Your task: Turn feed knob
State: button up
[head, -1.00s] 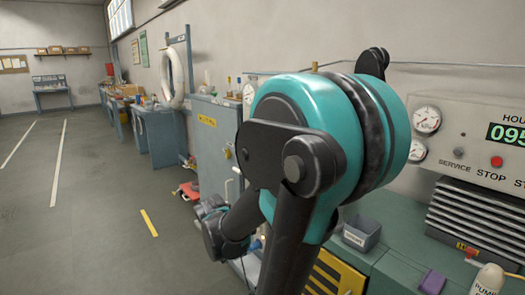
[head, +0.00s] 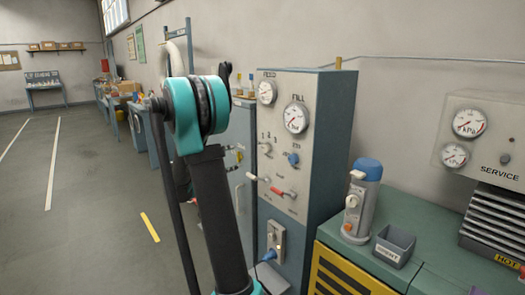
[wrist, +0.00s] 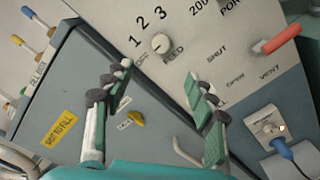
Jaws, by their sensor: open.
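The feed knob (wrist: 161,42) is a small pale round knob on the light panel in the wrist view, with FEED beside it and 1, 2, 3 and OFF around it. It also shows in the head view (head: 265,148), on the tall panel's left side. I cannot tell clearly which mark it points to. My gripper (wrist: 159,82) is open and empty in the wrist view. Its green and black fingers stand apart, and the knob shows beyond the gap between them, not touched. In the head view my arm is left of the panel; my fingers are not clear there.
A red vent lever (wrist: 279,39) sticks out to the knob's right. A blue knob (head: 293,159) and gauges (head: 295,119) share the panel. A blue plug and cable (wrist: 284,150) hang below. A bottle (head: 361,200) and grey bin (head: 393,245) stand on the bench at right.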

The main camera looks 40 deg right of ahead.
aim_at(264, 149)
jog(key=d, duration=1)
jog(key=w+d, duration=0.1)
jog(key=d, duration=0.5)
jog(key=c, duration=1.2)
jog(key=shift+o, duration=0.2)
jog(key=m, duration=0.4)
jog(key=shift+m, duration=2.4)
